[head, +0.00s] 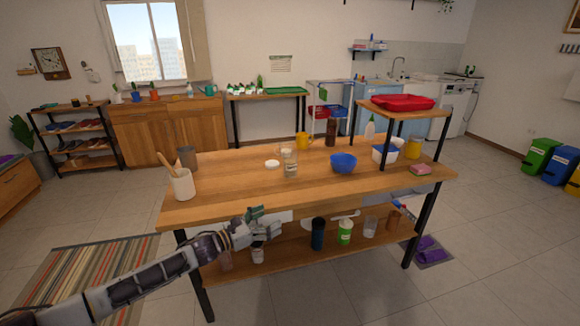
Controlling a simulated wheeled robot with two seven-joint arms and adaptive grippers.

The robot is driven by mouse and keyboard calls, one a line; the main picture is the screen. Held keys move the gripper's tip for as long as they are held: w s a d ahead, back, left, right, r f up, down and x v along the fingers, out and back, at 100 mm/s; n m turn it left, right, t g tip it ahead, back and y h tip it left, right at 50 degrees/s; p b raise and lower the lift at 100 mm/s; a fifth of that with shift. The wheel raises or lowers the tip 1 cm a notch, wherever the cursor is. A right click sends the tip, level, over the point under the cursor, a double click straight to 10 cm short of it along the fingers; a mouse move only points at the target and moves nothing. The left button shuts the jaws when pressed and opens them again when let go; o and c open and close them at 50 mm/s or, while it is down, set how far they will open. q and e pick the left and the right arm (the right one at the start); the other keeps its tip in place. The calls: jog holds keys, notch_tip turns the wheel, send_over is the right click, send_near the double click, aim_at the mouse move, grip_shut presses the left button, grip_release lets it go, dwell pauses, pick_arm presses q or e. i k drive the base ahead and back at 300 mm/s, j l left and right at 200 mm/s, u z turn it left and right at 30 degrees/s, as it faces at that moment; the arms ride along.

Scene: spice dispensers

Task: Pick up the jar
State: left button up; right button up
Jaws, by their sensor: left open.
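A clear glass jar (291,164) stands upright on the wooden table (225,190), left of the blue bowl (343,162). A round white lid-like disc (272,164) lies just left of it. My left gripper (268,222) is open and empty at the table's front edge, nearer to me and lower in the picture than the jar. It is apart from the jar. Its fingers are small and hard to make out. My right gripper is not in view.
A white utensil holder (183,185) and grey cup (187,157) stand at the table's left. A yellow mug (303,141) and brown dispenser (332,132) stand behind the jar. A raised shelf with a red tray (403,102) is at right. The front tabletop is clear.

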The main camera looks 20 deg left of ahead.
aim_at(289, 156)
jog(key=i+j, duration=0.3)
jog(key=i, duration=0.15)
jog(key=i+j, duration=0.3)
jog(key=i, duration=0.1)
